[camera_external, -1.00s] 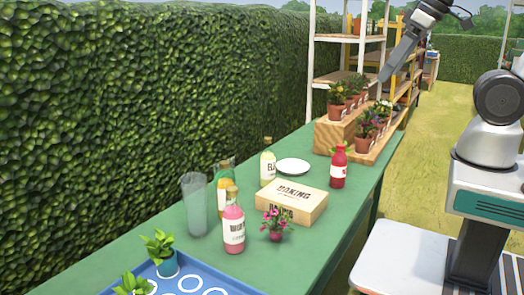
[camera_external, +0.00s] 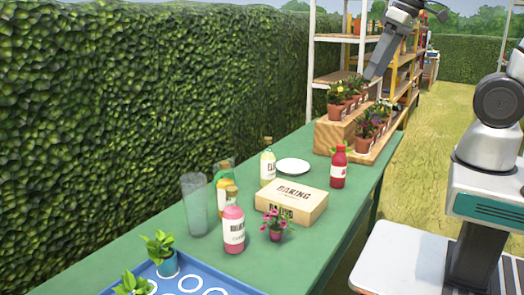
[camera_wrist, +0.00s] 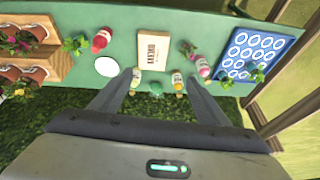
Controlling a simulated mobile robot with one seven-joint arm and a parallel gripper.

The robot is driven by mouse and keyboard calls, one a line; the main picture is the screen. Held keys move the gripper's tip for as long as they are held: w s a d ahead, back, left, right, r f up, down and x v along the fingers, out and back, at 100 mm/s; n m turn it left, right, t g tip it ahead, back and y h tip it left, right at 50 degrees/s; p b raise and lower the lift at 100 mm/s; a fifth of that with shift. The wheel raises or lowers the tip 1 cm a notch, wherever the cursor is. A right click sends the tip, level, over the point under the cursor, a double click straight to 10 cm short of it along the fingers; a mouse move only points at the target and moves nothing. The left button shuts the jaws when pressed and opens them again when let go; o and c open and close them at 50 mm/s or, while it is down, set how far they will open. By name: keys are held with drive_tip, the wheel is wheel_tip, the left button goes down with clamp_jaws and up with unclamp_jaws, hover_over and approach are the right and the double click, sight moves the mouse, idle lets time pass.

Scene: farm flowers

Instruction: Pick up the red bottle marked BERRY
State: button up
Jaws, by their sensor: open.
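A red bottle (camera_external: 339,170) with a pale label stands upright on the green table (camera_external: 318,232), right of the cardboard box. Its label is too small to read. In the wrist view the red bottle (camera_wrist: 101,41) is at the upper left, outside the space between the fingers. My gripper (camera_external: 371,77) is high above the far part of the table, well apart from the bottle. In the wrist view my gripper (camera_wrist: 160,80) is open and empty.
A cardboard box (camera_external: 292,202), white plate (camera_external: 293,166), pink bottle (camera_external: 234,230), clear glass (camera_external: 195,205) and small pink flower pot (camera_external: 276,226) share the table. Potted flowers stand on a wooden stand (camera_external: 328,136) behind. A blue tray (camera_external: 150,272) is in front.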

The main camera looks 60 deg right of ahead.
drive_tip(key=w+d+f+g+b, duration=0.1)
drive_tip(key=w+d+f+g, duration=0.2)
drive_tip(key=w, duration=0.4)
drive_tip(key=n+g+b, duration=0.1)
drive_tip(key=n+b, duration=0.2)
drive_tip(key=b, duration=0.2)
hover_over(342, 145)
wheel_tip(342, 145, down, 20)
drive_tip(key=r, duration=0.1)
drive_tip(key=f, duration=1.1)
drive_tip(key=shift+w+d+f, duration=0.1)
drive_tip(key=shift+d, duration=0.1)
drive_tip(key=shift+w+a+f, duration=0.1)
drive_tip(key=shift+f, duration=1.35)
drive_tip(key=shift+w+a+f, duration=0.1)
drive_tip(key=shift+f, duration=1.35)
drive_tip(key=c, duration=1.5)
